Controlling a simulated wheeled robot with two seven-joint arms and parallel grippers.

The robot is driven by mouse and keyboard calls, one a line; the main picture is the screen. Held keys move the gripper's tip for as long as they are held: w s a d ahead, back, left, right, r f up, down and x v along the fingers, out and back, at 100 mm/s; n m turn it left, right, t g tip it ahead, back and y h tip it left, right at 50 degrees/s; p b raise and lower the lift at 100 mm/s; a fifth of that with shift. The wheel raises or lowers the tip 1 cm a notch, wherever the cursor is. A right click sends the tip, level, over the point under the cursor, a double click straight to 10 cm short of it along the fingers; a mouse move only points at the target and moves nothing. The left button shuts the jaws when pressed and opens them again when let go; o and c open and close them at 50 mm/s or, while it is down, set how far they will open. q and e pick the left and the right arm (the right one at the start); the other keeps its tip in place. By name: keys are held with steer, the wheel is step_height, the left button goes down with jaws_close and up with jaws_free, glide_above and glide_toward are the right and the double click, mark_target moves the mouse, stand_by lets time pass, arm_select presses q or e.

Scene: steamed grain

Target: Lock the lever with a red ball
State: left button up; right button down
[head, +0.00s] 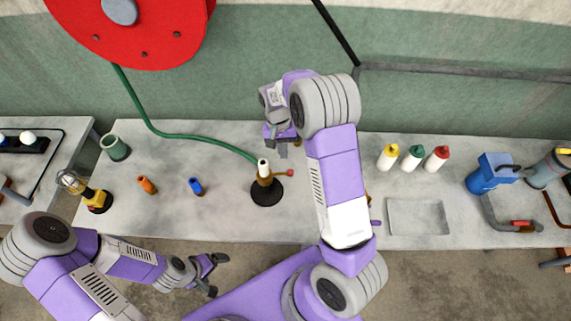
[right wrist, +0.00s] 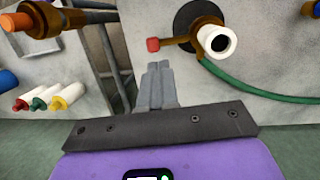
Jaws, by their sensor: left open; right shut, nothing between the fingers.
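The lever's red ball (head: 290,173) sticks out to the right of a brass valve (head: 264,180) with a white nozzle on a round black base (head: 266,193). In the right wrist view the red ball (right wrist: 153,44) is at the end of a short brass lever (right wrist: 176,40), just beyond my fingertips. My right gripper (head: 283,153) is shut and empty, behind the valve in the head view. In the right wrist view its fingers (right wrist: 158,68) point toward the ball, apparently apart from it. My left gripper (head: 214,273) is open and empty, in front of the table edge.
A green hose (head: 200,137) runs to the valve. Three bottles (head: 412,158), a shallow basin (head: 418,217) and a blue device (head: 491,173) are right. My right arm hides the table's middle.

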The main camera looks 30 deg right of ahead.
mark_target(284, 173)
arm_select(q)
steer(key=shift+r, duration=0.25)
arm_select(e)
steer(key=x, duration=0.7)
arm_select(q)
steer(key=shift+f, duration=0.15)
